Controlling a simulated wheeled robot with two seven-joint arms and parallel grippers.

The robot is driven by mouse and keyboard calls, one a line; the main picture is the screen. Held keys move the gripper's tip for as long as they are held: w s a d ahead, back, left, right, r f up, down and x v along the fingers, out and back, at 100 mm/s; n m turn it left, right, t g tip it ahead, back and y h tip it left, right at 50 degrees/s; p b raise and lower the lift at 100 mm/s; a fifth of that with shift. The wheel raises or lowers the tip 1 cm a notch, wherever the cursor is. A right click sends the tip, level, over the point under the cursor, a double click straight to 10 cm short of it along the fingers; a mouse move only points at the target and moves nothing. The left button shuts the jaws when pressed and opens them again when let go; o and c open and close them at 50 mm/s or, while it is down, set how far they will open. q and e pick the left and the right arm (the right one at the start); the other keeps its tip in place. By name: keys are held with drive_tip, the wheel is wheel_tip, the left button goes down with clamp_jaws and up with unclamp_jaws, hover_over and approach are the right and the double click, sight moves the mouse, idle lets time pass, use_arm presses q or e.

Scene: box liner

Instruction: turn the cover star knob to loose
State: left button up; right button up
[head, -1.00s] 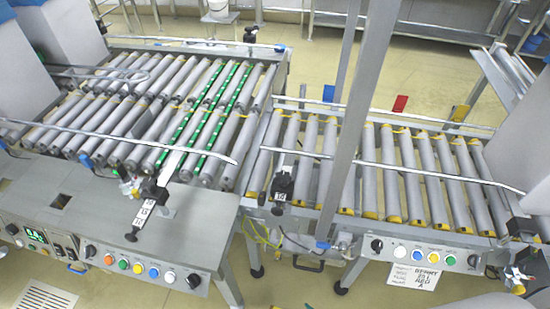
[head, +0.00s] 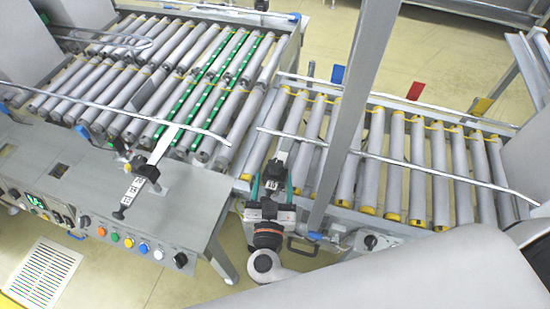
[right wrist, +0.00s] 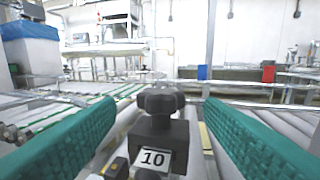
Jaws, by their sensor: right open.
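A black star knob (right wrist: 160,101) sits on top of a dark block with a label "10" (right wrist: 153,159) in the right wrist view. In the head view the block (head: 272,173) stands at the left end of the right roller conveyor. My right gripper (head: 272,188) is open there, its teal fingers on either side of the block. In the right wrist view the fingers of this gripper (right wrist: 160,112) show at left and right of the knob, with a gap on each side. Which way the knob is turned cannot be read. My left gripper is not in view.
A guide rail (head: 400,168) crosses the right conveyor, and a grey post (head: 350,110) rises beside the gripper. Another dark clamp (head: 148,173) with a numbered strip stands on the left machine. Button panels line the front edges.

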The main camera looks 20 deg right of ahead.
sight(276, 159)
drive_tip(key=x, duration=0.6)
drive_tip(key=shift+w+d, duration=0.25)
drive_tip(key=shift+w, duration=0.15)
